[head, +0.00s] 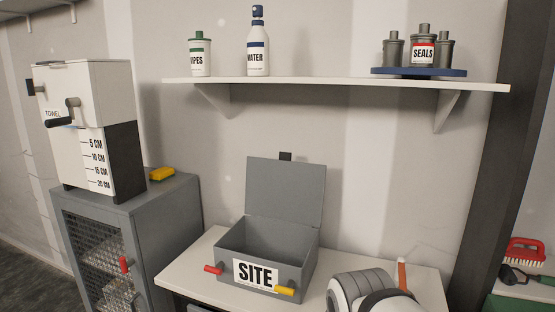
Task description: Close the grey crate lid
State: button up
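The grey crate (310,262) stands on a white bench top, with a white "SITE" label on its front. Its grey lid (286,190) is open and stands nearly upright along the crate's back edge, close to the wall. A small black tab (286,156) sticks up from the lid's top edge. The part of the crate's inside that shows looks empty; its floor is mostly hidden by the front wall. A red peg and a yellow peg stick out at the front. A white and grey part of my arm shows at the bottom right, right of the crate; my gripper is not visible.
A wall shelf (330,84) above the lid holds a wipes tub, a water bottle and a tray (418,72) of canisters. A grey cabinet (140,215) with a towel dispenser stands left. An orange upright piece (402,274) shows behind my arm. A dark post (505,150) stands right.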

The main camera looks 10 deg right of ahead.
aim_at(283, 190)
jog(key=k, duration=1.2)
jog(key=u, duration=0.5)
jog(key=i, duration=2.45)
jog(key=z, duration=0.75)
